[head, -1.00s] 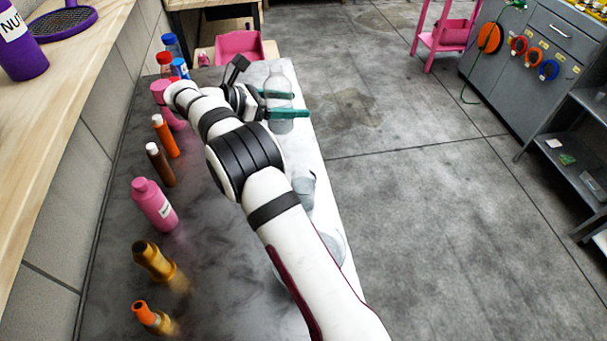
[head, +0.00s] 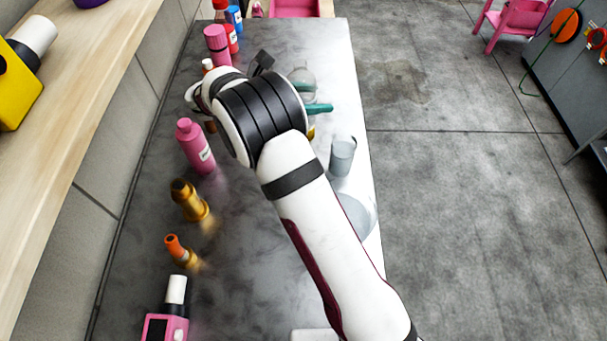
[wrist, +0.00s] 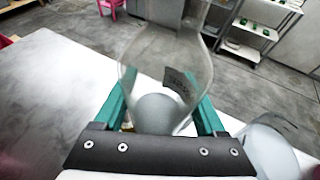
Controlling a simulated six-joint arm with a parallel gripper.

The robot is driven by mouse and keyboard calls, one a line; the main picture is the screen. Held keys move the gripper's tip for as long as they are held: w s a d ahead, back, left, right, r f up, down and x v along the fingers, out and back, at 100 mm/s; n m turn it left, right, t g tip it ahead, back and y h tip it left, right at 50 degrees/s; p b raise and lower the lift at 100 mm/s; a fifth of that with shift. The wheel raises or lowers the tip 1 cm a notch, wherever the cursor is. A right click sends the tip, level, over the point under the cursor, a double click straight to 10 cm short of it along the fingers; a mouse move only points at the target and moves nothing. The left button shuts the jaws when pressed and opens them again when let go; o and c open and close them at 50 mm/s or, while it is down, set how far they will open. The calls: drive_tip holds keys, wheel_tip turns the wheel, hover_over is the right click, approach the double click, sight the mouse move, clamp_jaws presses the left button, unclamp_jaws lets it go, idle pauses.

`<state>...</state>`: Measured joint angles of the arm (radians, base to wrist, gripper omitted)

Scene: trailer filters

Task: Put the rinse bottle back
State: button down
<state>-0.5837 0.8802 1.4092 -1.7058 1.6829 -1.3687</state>
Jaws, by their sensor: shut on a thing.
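The rinse bottle, a clear bottle with a small dark label (wrist: 178,90), is between the teal fingers of my gripper (wrist: 163,112) in the wrist view. The jaws are shut around its body, and it stands roughly upright. In the head view, the bottle (head: 302,78) shows just beyond my arm, over the far right part of the bench. One teal finger shows beside it, and my wrist hides the rest of the gripper. I cannot tell whether its base touches the bench.
The grey bench (head: 262,235) has a row along its wall side: a pink bottle (head: 195,148), a gold bottle (head: 188,202) and an orange-capped bottle (head: 180,252). A clear beaker (head: 342,157) and a round clear dish (head: 357,213) stand near the right edge.

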drive_tip(key=s+a+f+n+t+y, duration=0.1)
drive_tip(key=s+a+f, duration=0.1)
drive_tip(key=s+f, duration=0.4)
drive_tip(key=f, duration=0.3)
drive_tip(key=s+f, duration=0.1)
drive_tip(key=f, duration=0.4)
drive_tip(key=shift+s+a+f, duration=0.2)
drive_tip(key=shift+s+f, duration=0.1)
drive_tip(key=shift+f, duration=0.1)
drive_tip(key=shift+f, duration=0.15)
unclamp_jaws()
drive_tip(key=shift+r, duration=0.2)
drive_tip(key=v, duration=1.2)
drive_tip(key=shift+s, duration=0.15)
